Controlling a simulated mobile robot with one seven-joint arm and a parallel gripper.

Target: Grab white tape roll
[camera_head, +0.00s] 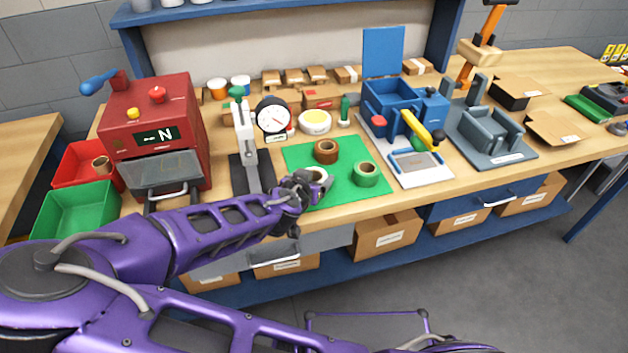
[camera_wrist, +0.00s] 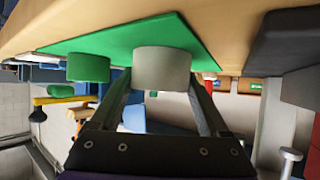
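The white tape roll (camera_wrist: 161,68) sits on the green mat (camera_wrist: 110,40) in the wrist view. My gripper (camera_wrist: 161,82) has its two fingers apart, with one fingertip at each side of the roll. I cannot tell whether they touch it. In the head view my gripper (camera_head: 316,184) is low at the front left of the green mat (camera_head: 297,155). It partly hides the white tape roll (camera_head: 318,173) there.
A brown tape roll (camera_head: 326,151) stands behind the white one, and a green tape roll (camera_head: 366,174) is to the right. The dial gauge stand (camera_head: 245,140) is close on the left. A blue machine (camera_head: 395,100) stands at the back right.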

